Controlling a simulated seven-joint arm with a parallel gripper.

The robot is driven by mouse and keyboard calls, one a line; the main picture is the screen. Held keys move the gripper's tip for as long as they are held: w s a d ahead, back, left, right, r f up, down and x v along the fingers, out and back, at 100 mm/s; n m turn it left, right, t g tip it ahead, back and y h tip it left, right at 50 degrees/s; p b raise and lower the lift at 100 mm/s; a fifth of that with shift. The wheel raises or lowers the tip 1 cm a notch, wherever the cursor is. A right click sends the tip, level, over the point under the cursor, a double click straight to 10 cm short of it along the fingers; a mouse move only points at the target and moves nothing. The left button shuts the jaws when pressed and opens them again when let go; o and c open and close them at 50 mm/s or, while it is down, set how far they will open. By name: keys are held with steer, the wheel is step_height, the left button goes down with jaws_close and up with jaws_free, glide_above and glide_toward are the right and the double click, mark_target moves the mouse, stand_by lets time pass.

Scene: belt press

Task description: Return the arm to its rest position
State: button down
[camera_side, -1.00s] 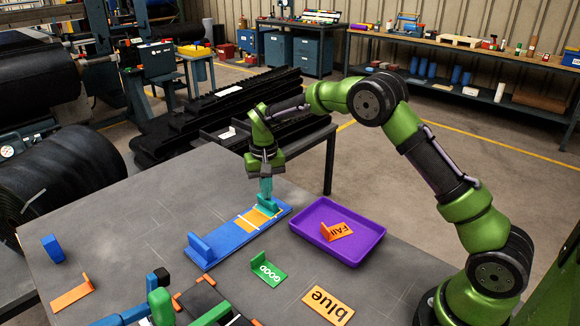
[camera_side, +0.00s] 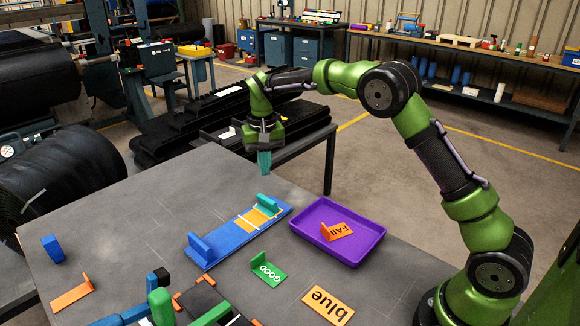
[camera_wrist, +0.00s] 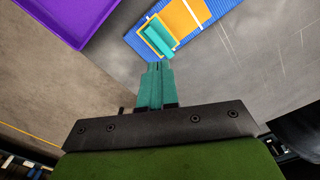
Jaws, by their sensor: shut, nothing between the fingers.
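My gripper (camera_side: 264,163) is shut and empty, in the air above the far end of the blue board in the side view. Its teal fingers (camera_wrist: 157,70) are together in the wrist view. The blue board (camera_side: 228,241) lies on the grey table, with an orange patch marked by white lines, a blue upright block at its near end and a teal slider (camera_side: 266,206) at its far end. The teal slider also shows in the wrist view (camera_wrist: 160,38), just beyond my fingertips and apart from them.
A purple tray (camera_side: 372,254) holding an orange FAIL sign (camera_side: 339,232) stands right of the board. A green GOOD sign (camera_side: 268,273), an orange blue-lettered plate (camera_side: 327,304), an orange block (camera_side: 72,293) and a blue block (camera_side: 52,249) lie on the table.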

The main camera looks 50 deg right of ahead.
steer(key=shift+s+a+f+n, duration=0.1)
steer(key=shift+s+f+n, duration=0.1)
steer(key=shift+s, duration=0.45)
steer(key=shift+s+a+f+n, duration=0.1)
steer(key=shift+s+f, duration=0.1)
steer(key=shift+s, duration=0.4)
steer(key=s+a+r+t, duration=0.1)
steer(key=s+r, duration=0.3)
steer(key=s, duration=0.5)
steer(key=s+a+r+n+t+y, duration=0.1)
steer(key=s+r+t, duration=0.2)
steer(key=s, duration=0.6)
steer(key=s+a+r+t+y, duration=0.1)
steer(key=s+a+r+t, duration=0.1)
steer(key=s+r, duration=0.3)
steer(key=s+t, duration=0.1)
steer(key=s, duration=0.3)
